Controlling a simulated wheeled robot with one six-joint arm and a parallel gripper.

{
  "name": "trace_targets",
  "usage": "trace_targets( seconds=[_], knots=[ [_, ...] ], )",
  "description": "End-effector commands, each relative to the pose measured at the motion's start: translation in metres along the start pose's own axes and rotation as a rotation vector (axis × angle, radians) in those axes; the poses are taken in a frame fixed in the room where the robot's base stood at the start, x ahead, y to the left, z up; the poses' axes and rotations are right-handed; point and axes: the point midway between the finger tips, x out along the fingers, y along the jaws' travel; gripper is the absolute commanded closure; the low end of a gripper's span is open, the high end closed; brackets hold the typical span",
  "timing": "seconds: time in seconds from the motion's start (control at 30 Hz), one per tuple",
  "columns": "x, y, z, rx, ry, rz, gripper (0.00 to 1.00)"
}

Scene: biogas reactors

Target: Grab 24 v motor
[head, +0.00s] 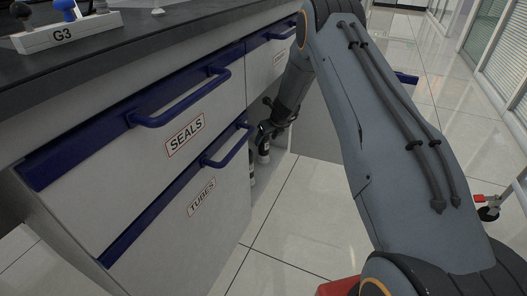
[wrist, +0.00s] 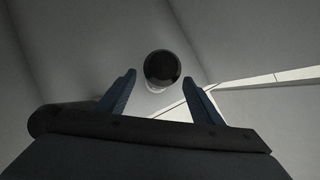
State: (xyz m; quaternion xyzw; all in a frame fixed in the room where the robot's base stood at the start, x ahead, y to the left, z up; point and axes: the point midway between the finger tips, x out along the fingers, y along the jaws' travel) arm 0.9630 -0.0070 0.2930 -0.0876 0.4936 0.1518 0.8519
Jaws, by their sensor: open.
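A round, dark-topped cylinder (wrist: 162,67) with a pale lower side stands ahead of my gripper (wrist: 159,78) in the wrist view. I cannot tell for sure that it is the 24 V motor; no label shows. The two blue fingers are open and apart, with the cylinder just beyond and between their tips, not visibly gripped. In the head view my gripper (head: 266,131) is low in the opening beside the tubes drawer front. A small pale cylinder (head: 264,152) shows just below it, partly hidden.
The seals drawer (head: 150,140) and tubes drawer (head: 190,215) have blue handles beside the arm. Another small dark-and-white item (head: 252,172) stands near the opening's edge. Grey walls flank the cylinder closely in the wrist view. The tiled floor (head: 310,225) is open to the right.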

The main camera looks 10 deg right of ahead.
Motion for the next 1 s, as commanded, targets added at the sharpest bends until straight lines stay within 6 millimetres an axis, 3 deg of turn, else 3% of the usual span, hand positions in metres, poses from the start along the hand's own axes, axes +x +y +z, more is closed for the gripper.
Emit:
trace_targets(
  seconds=[0.4,0.67,1.0],
  knots=[
    [0.048,0.001,-0.003,-0.002,0.001,0.0,0.4],
    [0.049,0.001,-0.001,-0.001,0.0,0.0,0.4],
    [0.049,0.001,-0.001,-0.001,0.0,0.0,0.97]
  ],
)
